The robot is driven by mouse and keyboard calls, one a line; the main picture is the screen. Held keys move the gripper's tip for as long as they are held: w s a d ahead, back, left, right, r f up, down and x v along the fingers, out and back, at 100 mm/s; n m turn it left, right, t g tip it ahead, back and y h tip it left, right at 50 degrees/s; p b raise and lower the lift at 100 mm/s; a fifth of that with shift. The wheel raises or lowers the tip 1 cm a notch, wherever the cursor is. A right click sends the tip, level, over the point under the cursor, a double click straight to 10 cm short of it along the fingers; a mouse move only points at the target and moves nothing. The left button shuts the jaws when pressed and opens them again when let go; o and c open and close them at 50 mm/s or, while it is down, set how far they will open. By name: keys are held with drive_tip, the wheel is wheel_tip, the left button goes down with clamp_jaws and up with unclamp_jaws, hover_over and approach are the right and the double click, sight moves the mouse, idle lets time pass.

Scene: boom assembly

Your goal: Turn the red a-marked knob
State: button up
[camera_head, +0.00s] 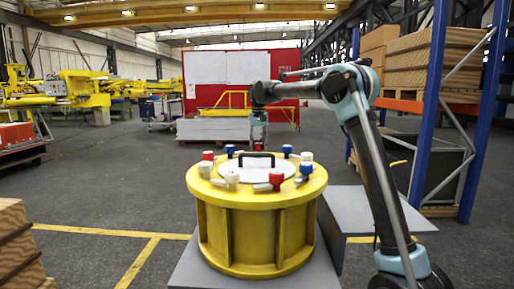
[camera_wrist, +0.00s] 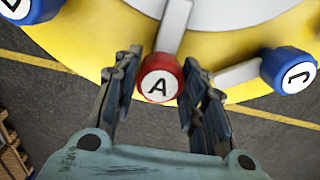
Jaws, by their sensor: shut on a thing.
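The red knob marked A (camera_wrist: 159,86) sits at the rim of the round yellow drum (camera_head: 258,235), with a pale lever arm running from it toward the drum's middle. In the wrist view my gripper (camera_wrist: 160,72) has one finger on each side of this knob and is shut on it. In the head view my gripper (camera_head: 259,138) reaches down at the far side of the drum top, and the knob is mostly hidden there.
A blue knob marked J (camera_wrist: 289,70) is to the right, another blue knob (camera_wrist: 30,8) to the upper left. More red, white and blue knobs ring the drum top around a black handle (camera_head: 256,155). A grey box (camera_head: 365,212) stands right of the drum.

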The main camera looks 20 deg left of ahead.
drive_tip(key=shift+m, duration=0.3)
idle(0.4)
drive_tip(key=o, duration=1.1)
drive_tip(key=shift+c, duration=0.2)
drive_tip(key=shift+r, duration=0.15)
wheel_tip(320, 180, up, 12)
drive_tip(key=shift+d, duration=0.1)
